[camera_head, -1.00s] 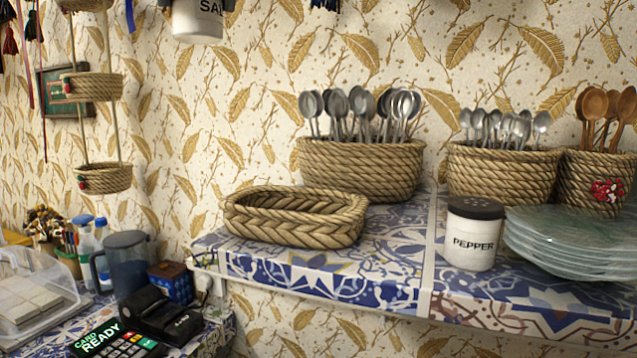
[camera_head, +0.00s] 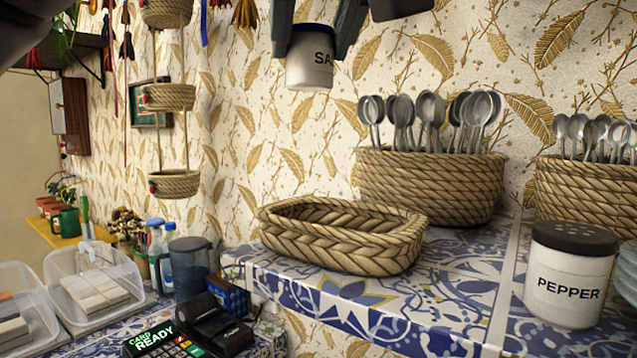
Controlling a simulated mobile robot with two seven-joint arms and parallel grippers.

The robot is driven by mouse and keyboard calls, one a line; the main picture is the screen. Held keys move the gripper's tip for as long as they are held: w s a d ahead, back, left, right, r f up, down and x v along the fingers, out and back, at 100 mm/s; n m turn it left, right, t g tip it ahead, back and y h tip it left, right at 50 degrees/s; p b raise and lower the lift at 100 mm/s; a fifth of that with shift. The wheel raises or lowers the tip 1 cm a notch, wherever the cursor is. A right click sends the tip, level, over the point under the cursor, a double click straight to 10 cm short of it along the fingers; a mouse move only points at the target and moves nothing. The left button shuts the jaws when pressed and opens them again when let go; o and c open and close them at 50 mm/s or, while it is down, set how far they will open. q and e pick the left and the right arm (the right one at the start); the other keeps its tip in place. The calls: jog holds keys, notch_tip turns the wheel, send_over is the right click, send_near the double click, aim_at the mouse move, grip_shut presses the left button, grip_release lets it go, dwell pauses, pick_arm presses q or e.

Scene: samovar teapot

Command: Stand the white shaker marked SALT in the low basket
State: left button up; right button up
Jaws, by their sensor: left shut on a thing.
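The white SALT shaker (camera_head: 309,66) hangs in the air near the top of the view, upright, with its label partly covered by a finger. My left gripper (camera_head: 317,38) is shut on it from above, and its fingers show at both sides of the shaker. The low basket (camera_head: 342,236) is an oval braided basket on the blue tiled shelf. Its hollow shows from above and no object can be seen in it. In the picture the shaker is above the basket's left half, clearly apart from it. My right gripper is not in view.
A white PEPPER shaker (camera_head: 570,275) with a dark lid stands on the shelf at right. Behind the low basket is a taller spoon basket (camera_head: 430,185); another (camera_head: 590,195) stands at the right edge. A card reader (camera_head: 165,340) and a jug (camera_head: 192,268) are lower left.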

pick_arm(q)
notch_tip(320, 180, down, 10)
jog(key=shift+f+b, duration=0.15)
jog(key=shift+b, duration=1)
jog(key=shift+f+b, duration=0.35)
jog(key=shift+f, duration=1.7)
jog(key=shift+f, duration=0.15)
jog(key=o, duration=0.8)
